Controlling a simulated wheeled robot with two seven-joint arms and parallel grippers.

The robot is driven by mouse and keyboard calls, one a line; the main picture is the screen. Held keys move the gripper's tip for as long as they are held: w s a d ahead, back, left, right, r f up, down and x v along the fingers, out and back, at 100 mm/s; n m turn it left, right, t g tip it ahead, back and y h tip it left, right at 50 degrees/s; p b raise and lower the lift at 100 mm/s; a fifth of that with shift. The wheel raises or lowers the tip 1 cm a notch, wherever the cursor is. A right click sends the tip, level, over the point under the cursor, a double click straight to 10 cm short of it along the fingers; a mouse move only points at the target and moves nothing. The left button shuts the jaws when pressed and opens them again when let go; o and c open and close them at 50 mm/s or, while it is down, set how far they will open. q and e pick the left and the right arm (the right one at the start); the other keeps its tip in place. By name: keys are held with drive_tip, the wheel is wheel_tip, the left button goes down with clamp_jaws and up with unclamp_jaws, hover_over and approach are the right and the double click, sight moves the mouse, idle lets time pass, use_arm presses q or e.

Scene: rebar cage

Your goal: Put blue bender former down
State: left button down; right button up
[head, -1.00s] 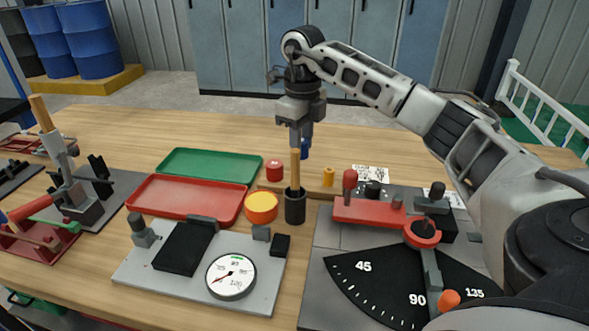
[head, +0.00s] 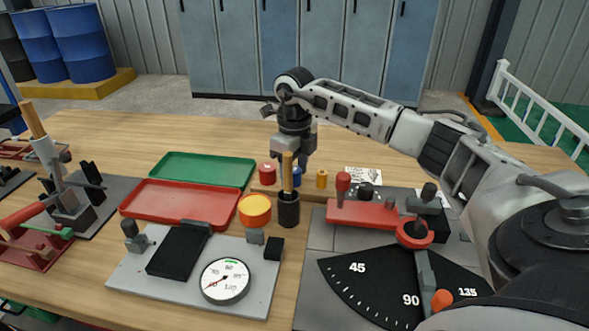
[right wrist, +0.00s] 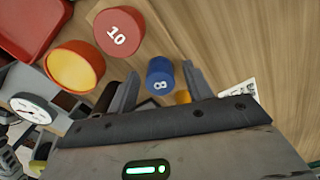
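The blue bender former (head: 297,178), a small cylinder marked 8, stands upright at the back of the work area, between the red and the yellow former. Part of it is hidden behind a wooden handle in a black cup. My right gripper (head: 298,157) is directly above it, pointing down. In the right wrist view the blue former (right wrist: 160,76) lies between the two fingers (right wrist: 160,82), with a visible gap on each side, so the gripper is open. My left gripper is not in view.
Close by stand the red former (head: 267,174) marked 10, the yellow former (head: 321,179), the orange-topped cup (head: 255,211) and the black cup (head: 289,212). The bender (head: 365,213) is at right; red (head: 150,203) and green (head: 185,168) trays are at left. Wood behind is clear.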

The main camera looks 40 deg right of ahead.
sight(295, 170)
wheel_tip(295, 170, up, 12)
drive_tip(key=shift+r, duration=0.2)
idle(0.5)
drive_tip(key=shift+f, duration=0.1)
idle(0.4)
